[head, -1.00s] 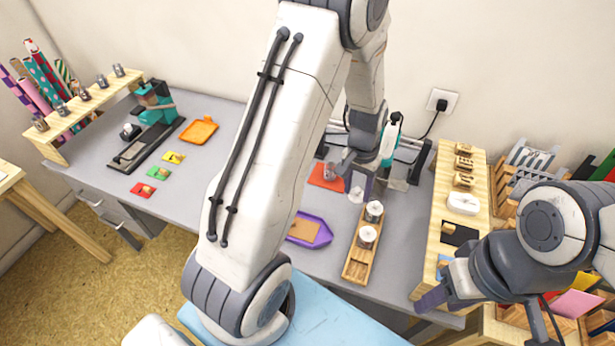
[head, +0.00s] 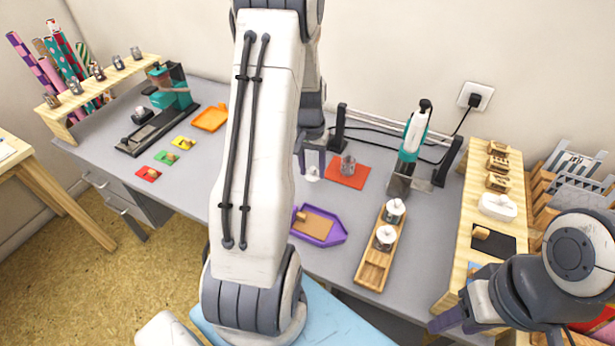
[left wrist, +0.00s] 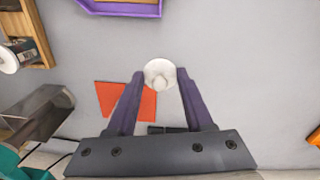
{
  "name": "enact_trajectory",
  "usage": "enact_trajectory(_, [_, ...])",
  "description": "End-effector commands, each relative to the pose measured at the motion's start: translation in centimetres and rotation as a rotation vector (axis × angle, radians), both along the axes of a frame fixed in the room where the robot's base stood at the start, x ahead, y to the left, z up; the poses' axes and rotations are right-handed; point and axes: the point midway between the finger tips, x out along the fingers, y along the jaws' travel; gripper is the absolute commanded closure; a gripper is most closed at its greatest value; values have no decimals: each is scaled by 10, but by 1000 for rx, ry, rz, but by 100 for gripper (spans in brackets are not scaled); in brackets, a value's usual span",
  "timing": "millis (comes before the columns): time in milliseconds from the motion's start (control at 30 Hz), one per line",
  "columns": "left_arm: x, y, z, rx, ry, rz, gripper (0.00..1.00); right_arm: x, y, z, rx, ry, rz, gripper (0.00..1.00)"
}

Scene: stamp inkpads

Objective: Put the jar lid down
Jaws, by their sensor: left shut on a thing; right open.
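The jar lid (head: 312,174) is small, round and white with a knob. My left gripper (head: 312,160) is shut on it, left of the orange-red mat (head: 342,181). In the left wrist view the lid (left wrist: 160,75) sits between the purple fingertips, with bare grey table around it; its height above the table is hard to tell. Two jars with white lids (head: 395,208) (head: 386,236) stand in a wooden tray (head: 371,276). My right gripper (head: 447,320) is open and empty, low at the right.
A purple tray (head: 338,239) lies in front of the lid. A teal-handled tool (head: 414,133) stands behind the wooden tray. Stamp pads (head: 165,157) and an orange tray (head: 210,118) are at the left. A wooden shelf (head: 470,210) is at the right. Grey table surrounds the lid.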

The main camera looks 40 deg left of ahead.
Motion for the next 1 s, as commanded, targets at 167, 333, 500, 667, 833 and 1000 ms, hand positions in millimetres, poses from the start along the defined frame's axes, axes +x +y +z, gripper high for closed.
enact_trajectory(167, [3, 18, -11, 0, 0, 0, 99, 0, 0, 1, 0, 0, 0, 50])
enact_trajectory(333, [3, 20, -30, -3, 4, -2, 99, 0, 0, 2, 0, 0, 0, 50])
enact_trajectory(500, [3, 20, -51, -1, 2, -2, 99, 0, 0, 3, 0, 0, 0, 50])
enact_trajectory(667, [4, 20, -52, 0, -1, -2, 99, 0, 0, 2, 0, 0, 0, 50])
enact_trajectory(833, [4, 20, -54, 0, 0, -2, 99, 0, 0, 1, 0, 0, 0, 50])
enact_trajectory(1000, [4, 20, -54, 0, 0, -2, 18, 0, 0, 1, 0, 0, 0, 50])
